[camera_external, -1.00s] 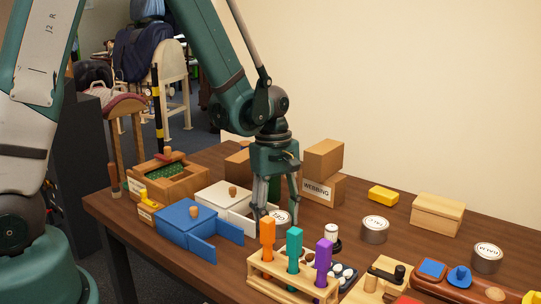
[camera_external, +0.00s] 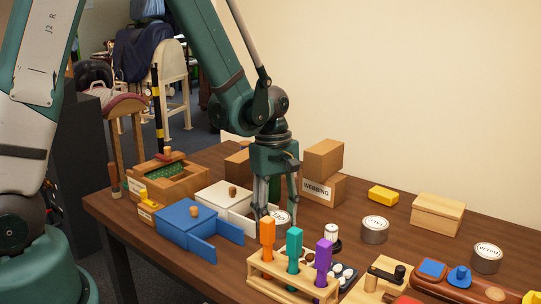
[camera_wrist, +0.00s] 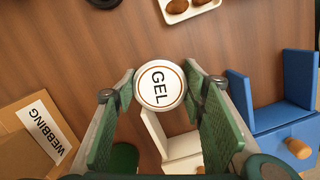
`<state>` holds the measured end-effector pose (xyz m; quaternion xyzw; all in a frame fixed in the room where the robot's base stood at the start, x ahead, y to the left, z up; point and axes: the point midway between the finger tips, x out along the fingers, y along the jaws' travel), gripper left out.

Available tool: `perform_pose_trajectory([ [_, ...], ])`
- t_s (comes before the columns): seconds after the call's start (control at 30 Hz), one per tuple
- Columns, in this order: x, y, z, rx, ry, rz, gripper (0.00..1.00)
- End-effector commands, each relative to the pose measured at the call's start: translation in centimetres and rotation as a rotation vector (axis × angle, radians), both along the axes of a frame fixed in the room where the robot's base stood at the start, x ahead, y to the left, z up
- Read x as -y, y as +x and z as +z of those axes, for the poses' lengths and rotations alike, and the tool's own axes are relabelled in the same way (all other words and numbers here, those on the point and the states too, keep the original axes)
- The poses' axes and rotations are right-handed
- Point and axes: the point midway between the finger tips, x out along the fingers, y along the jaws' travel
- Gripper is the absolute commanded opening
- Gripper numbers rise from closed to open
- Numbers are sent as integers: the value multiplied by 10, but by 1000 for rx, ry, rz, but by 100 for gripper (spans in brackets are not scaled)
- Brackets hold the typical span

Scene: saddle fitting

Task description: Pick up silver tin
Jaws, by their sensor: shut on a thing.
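A silver tin (camera_external: 281,217) with a white lid marked GEL stands on the table, partly hidden behind the tool rack in the external view. In the wrist view its round lid (camera_wrist: 159,86) sits between my two green finger pads. My gripper (camera_external: 278,212) is lowered over the tin and is shut on it, one finger on each side. The tin appears upright and at table height. Two more silver tins, one at centre right (camera_external: 375,230) and one at far right (camera_external: 487,258), stand apart from my gripper.
A rack with orange, teal and purple handles (camera_external: 293,277) stands in front of the tin. A blue box (camera_external: 187,229) and a white box (camera_external: 220,199) are to the left. Cardboard boxes, one labelled WEBBING (camera_external: 322,189), stand behind. Bare table shows around the centre-right tin.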

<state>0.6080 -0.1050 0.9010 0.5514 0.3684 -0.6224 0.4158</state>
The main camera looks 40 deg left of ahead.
Motion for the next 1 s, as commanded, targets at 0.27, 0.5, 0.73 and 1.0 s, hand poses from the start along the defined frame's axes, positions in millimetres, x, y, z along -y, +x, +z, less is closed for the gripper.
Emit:
perform_pose_trajectory([
  [0.27, 0, 0, 8, 0, 0, 0, 27],
  [0.5, 0, -1, 29, 0, 0, 0, 27],
  [0.73, 0, 0, 57, 0, 0, 0, 27],
  [1.0, 0, 0, 86, 0, 0, 0, 27],
])
